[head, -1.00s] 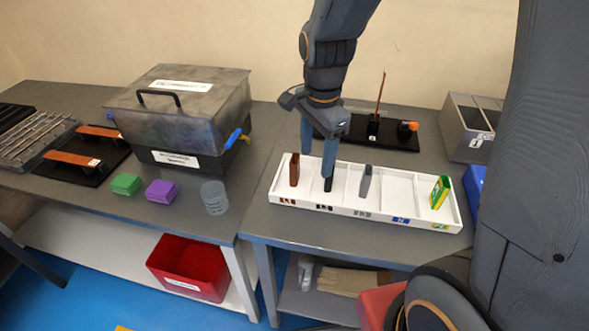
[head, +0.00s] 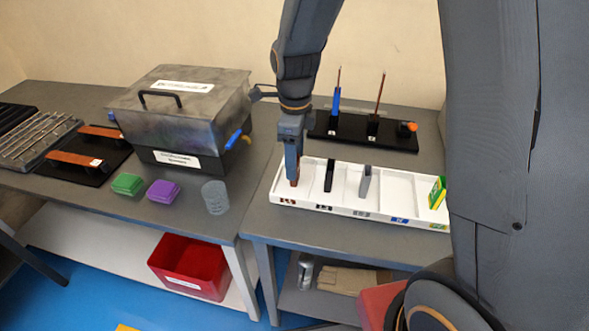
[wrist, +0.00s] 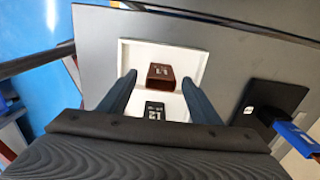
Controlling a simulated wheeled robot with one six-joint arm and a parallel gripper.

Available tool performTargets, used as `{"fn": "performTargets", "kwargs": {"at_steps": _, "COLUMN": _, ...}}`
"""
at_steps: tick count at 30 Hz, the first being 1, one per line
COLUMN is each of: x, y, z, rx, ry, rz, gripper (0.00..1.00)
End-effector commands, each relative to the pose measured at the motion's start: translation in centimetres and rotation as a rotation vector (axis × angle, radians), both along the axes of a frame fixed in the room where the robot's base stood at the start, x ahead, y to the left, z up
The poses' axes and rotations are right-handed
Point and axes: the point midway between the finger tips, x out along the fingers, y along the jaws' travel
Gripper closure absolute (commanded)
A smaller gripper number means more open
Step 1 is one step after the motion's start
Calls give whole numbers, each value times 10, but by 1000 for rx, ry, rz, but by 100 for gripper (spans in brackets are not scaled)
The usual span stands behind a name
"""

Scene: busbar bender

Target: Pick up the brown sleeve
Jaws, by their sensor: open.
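The brown sleeve (wrist: 160,75) stands upright in the leftmost compartment of the white tray (head: 350,213). In the head view only a small part of the brown sleeve (head: 294,183) shows beside my fingers. My gripper (head: 292,170) is over that compartment, pointing down. In the wrist view my gripper (wrist: 160,85) is open, with one finger to each side of the brown sleeve; I see no contact. A black sleeve (head: 329,175) stands in the second compartment and also shows in the wrist view (wrist: 154,111).
A grey sleeve (head: 365,182) and a green-yellow piece (head: 438,192) stand further right in the tray. Behind it is a black stand (head: 350,134) with upright rods. A lidded grey box (head: 180,110), a green block (head: 127,184) and a purple block (head: 163,191) are to the left.

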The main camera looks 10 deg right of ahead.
Motion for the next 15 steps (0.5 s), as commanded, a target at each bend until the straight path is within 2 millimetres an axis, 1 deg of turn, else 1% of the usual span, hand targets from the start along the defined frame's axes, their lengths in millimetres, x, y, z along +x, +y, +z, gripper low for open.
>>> {"fn": "performTargets", "kwargs": {"at_steps": 9, "x": 0, "y": 0, "z": -35, "rx": -1, "ry": 4, "rz": 1, "gripper": 42}}
{"fn": "performTargets", "kwargs": {"at_steps": 12, "x": 0, "y": 0, "z": -43, "rx": -1, "ry": 1, "rz": 1, "gripper": 42}}
{"fn": "performTargets", "kwargs": {"at_steps": 15, "x": 0, "y": 0, "z": -47, "rx": 0, "ry": 1, "rz": 1, "gripper": 42}}
